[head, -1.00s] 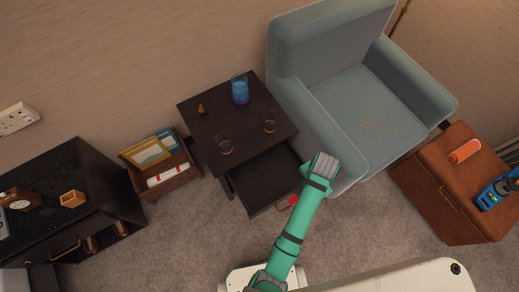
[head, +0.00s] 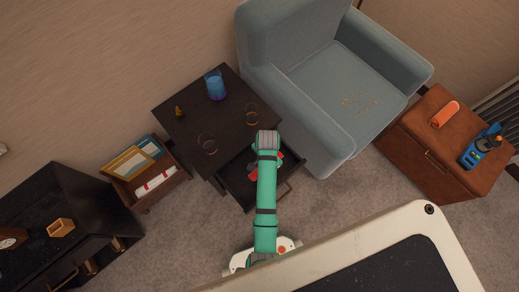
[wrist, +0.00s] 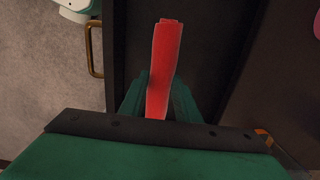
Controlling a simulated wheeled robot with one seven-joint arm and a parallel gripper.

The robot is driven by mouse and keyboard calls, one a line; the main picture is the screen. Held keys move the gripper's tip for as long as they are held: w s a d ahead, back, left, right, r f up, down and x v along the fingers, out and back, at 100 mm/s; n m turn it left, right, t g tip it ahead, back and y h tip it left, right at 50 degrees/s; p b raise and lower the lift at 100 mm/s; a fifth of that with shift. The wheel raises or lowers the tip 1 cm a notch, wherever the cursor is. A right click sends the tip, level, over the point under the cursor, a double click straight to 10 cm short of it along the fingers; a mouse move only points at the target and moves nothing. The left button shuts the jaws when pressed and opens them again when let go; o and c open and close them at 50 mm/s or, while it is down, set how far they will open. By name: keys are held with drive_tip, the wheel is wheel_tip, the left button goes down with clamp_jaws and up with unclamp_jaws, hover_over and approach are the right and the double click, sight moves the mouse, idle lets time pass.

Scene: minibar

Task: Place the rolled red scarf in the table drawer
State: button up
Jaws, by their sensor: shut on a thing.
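The rolled red scarf (wrist: 165,55) is an upright-looking red roll in the wrist view, held between the green fingers of my gripper (wrist: 160,95). The table drawer (head: 237,186) is pulled open from the dark side table (head: 180,135). Its dark interior (wrist: 208,45) lies below the scarf in the wrist view, with the drawer's brass handle (wrist: 95,48) at left. In the head view my arm covers much of the drawer, and only small red bits of the scarf (head: 252,173) show beside it. I cannot tell whether the scarf touches the drawer floor.
On the table stand a blue glass (head: 215,86), two clear glasses (head: 207,144) and a small golden figure (head: 179,111). A blue armchair (head: 310,140) is close on the right. A wooden magazine box (head: 150,190) stands left of the table.

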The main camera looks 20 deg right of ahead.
drive_tip(key=a+f, duration=0.1)
drive_tip(key=w+a+f, duration=0.1)
drive_tip(key=shift+w+f, duration=0.15)
drive_tip(key=shift+f, duration=0.25)
drive_tip(key=shift+w+a+f, duration=0.1)
drive_tip(key=shift+a+f, duration=0.05)
drive_tip(key=shift+f, duration=1.55)
drive_tip(key=shift+f, duration=0.15)
drive_tip(key=o, duration=1)
drive_tip(key=shift+o, duration=0.2)
